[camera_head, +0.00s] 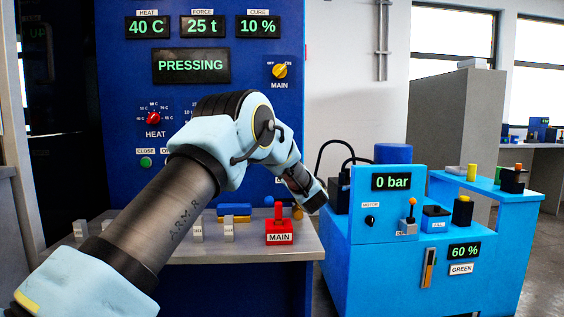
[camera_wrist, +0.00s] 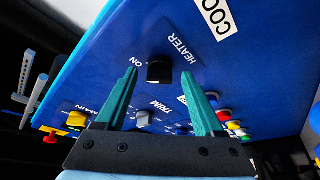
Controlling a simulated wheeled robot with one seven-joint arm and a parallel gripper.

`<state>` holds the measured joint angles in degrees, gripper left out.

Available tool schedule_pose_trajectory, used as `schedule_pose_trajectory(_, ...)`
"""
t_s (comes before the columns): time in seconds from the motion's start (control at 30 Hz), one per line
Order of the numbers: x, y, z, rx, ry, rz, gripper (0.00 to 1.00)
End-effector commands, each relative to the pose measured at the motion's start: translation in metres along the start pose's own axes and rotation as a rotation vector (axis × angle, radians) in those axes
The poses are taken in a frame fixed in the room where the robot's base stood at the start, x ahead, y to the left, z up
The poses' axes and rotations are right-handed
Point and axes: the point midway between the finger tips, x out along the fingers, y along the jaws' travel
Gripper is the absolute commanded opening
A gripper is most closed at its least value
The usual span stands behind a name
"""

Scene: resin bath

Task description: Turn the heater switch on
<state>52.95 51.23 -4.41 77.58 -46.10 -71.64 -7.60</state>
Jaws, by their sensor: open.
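The heater switch (camera_wrist: 159,72) is a black rotary knob on a blue panel in the wrist view, with the printed word HEATER beside it and ON at its left. Which way its pointer is set is too small to tell. My gripper (camera_wrist: 160,75) is open, with its two green fingers on either side of the knob in the picture. Whether they touch it I cannot tell. In the head view my gripper (camera_head: 309,196) is at the arm's end, near the blue hydraulic unit's left side; the heater switch is not visible there.
Near the fingers in the wrist view are a grey TRIM knob (camera_wrist: 143,118), a yellow MAIN knob (camera_wrist: 76,118) and several coloured buttons. In the head view, a grey bench (camera_head: 190,250) holds a red MAIN block (camera_head: 280,228); the blue hydraulic unit (camera_head: 385,270) stands at right.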

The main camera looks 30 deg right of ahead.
Motion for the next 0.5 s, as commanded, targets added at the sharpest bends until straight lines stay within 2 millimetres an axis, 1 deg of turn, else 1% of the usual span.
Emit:
schedule_pose_trajectory(0.17,-0.027,0.000,0.002,0.001,-0.003,0.001,0.70)
schedule_pose_trajectory(0.4,-0.075,0.000,0.002,0.002,-0.004,0.002,0.70)
schedule_pose_trajectory(0.5,-0.089,0.000,0.001,0.001,-0.003,0.000,0.70)
